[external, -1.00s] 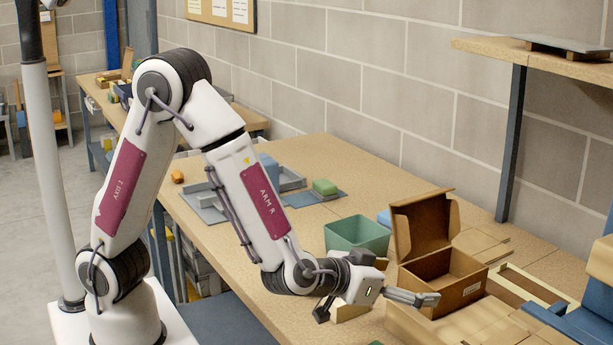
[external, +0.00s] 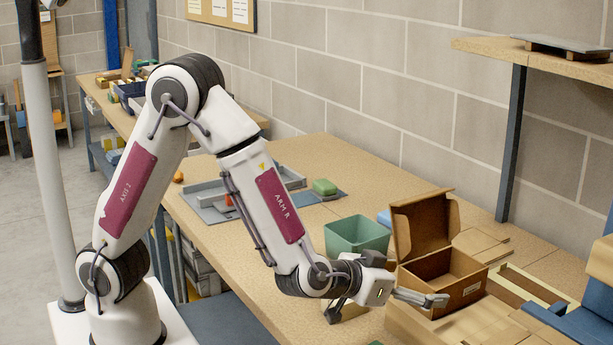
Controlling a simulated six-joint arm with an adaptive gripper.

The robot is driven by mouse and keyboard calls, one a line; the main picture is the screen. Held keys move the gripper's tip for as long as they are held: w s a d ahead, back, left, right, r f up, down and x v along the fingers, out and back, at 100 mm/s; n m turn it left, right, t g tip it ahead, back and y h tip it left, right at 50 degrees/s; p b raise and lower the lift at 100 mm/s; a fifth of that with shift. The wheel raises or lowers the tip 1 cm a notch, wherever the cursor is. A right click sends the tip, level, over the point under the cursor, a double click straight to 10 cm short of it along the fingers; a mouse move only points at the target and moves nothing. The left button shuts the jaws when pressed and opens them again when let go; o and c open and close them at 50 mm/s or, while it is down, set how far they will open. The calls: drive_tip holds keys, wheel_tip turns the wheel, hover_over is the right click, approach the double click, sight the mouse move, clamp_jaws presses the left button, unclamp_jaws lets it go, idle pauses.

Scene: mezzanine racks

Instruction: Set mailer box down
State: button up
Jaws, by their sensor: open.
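The mailer box (external: 461,291) is brown cardboard and stands upright on the bench at the right, with its lid (external: 428,226) raised at the back. Its inside looks empty from here. My gripper (external: 440,300) is open, with its visible finger in front of the box's left front side. I cannot tell whether that finger touches the box. The other finger is not clearly visible.
A green bin (external: 357,235) stands left of the box. Flat cardboard pieces (external: 482,243) and a blue fixture (external: 580,325) lie to the right. The bench middle is fairly clear.

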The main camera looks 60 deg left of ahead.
sight(434, 280)
drive_tip(key=shift+w, duration=0.15)
drive_tip(key=shift+w+f, duration=0.2)
drive_tip(key=shift+w, duration=1.35)
drive_tip(key=shift+x, duration=1)
drive_tip(key=shift+s, duration=0.1)
drive_tip(key=c, duration=1.6)
drive_tip(key=shift+c, duration=1)
